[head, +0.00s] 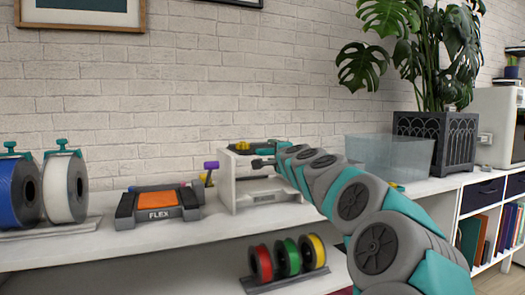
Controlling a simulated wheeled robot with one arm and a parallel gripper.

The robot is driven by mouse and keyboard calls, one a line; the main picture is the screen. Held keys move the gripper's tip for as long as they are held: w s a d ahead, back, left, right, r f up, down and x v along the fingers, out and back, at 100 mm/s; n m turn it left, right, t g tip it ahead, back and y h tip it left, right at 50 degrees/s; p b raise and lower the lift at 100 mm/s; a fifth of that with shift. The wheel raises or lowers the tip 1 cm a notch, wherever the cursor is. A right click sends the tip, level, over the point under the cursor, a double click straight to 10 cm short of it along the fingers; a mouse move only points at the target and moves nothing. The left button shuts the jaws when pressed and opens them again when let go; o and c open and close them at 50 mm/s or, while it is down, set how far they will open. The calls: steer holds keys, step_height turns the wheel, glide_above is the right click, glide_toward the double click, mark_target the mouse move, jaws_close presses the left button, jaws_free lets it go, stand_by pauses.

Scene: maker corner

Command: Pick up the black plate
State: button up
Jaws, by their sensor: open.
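I cannot pick out a black plate for certain. A dark grey, low stand marked FLEX (159,212) sits on the white counter, with an orange plate (159,199) on it. My gripper (259,157) is open at a white rack (236,194) in the middle of the counter, at the height of its top. Small dark, yellow and teal parts show at the rack's top near the fingers. They are too small to tell apart, and my arm hides the area to the right of the rack.
Blue (22,192) and white (66,188) filament spools stand at the left of the counter. A clear bin (390,157) and a potted plant (440,140) stand at the right. Red, green and yellow spools (287,256) are on the shelf below. A brick wall closes the back.

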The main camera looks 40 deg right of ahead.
steer(key=shift+w+d, duration=0.2)
steer(key=shift+w, duration=0.45)
jaws_close()
